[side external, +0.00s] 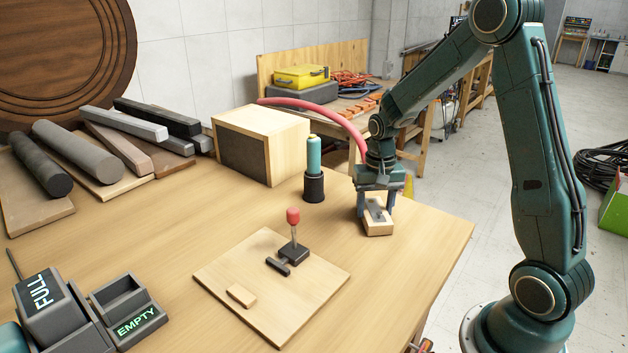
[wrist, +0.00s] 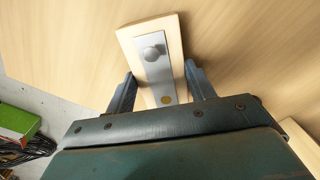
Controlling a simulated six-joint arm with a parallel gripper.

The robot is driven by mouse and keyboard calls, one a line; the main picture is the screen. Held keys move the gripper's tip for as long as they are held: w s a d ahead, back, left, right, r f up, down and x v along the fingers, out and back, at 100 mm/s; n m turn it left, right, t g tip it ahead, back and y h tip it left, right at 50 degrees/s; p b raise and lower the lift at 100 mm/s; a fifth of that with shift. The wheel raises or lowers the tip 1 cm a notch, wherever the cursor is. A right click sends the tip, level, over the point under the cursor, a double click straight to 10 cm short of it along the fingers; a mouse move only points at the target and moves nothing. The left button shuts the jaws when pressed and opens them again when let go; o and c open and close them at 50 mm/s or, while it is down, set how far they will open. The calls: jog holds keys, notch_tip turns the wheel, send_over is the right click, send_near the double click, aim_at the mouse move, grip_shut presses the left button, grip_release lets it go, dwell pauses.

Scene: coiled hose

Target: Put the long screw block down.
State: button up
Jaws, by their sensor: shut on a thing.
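The long screw block (side external: 378,229) is a pale wooden block with a grey metal plate on top. It is near the right edge of the table (side external: 430,232). In the wrist view the block (wrist: 150,29) shows a round screw head and a small brass-coloured dot on its plate. My gripper (side external: 376,205) points down and is shut on the block, one finger on each long side. In the wrist view the fingers (wrist: 161,88) flank the block's near half. The block looks level and at or very near the tabletop; I cannot tell whether it touches.
A teal and black cylinder (side external: 314,170) stands left of my gripper, with a wooden box (side external: 262,140) behind. A board (side external: 225,272) with a red-knobbed lever (side external: 293,220) lies in front. A red hose (side external: 335,116) arcs behind my wrist. Bare tabletop surrounds the block.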

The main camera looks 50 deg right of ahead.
aim_at(374, 210)
jog(key=o, duration=1.1)
jog(key=shift+f, duration=0.1)
jog(key=shift+c, duration=0.2)
notch_tip(374, 210, up, 12)
dwell(0.4)
